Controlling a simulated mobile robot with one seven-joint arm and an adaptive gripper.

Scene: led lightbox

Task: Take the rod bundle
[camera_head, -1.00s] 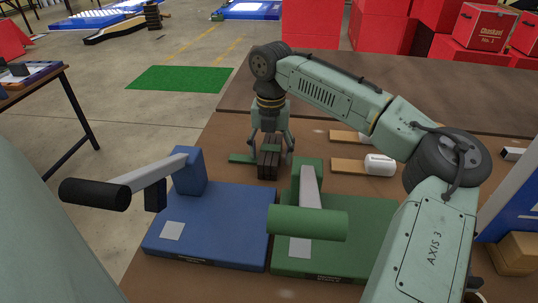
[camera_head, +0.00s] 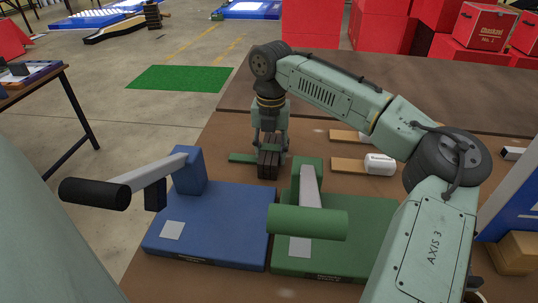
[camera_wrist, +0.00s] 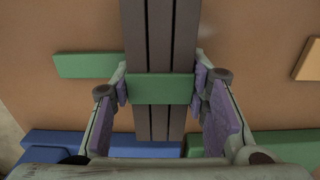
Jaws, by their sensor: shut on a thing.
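My gripper (camera_head: 270,143) points down over the bundle. In the wrist view its purple-padded fingers (camera_wrist: 163,92) are closed in on both sides of the bundle at the band. The bundle appears to rest on the table still. A flat green piece (camera_wrist: 86,65) lies beside it.
A blue device (camera_head: 210,225) and a green device (camera_head: 335,250) with raised handles stand close in front. Wooden boards with white items (camera_head: 380,164) lie to the right. Red boxes (camera_head: 480,25) are stacked beyond the table.

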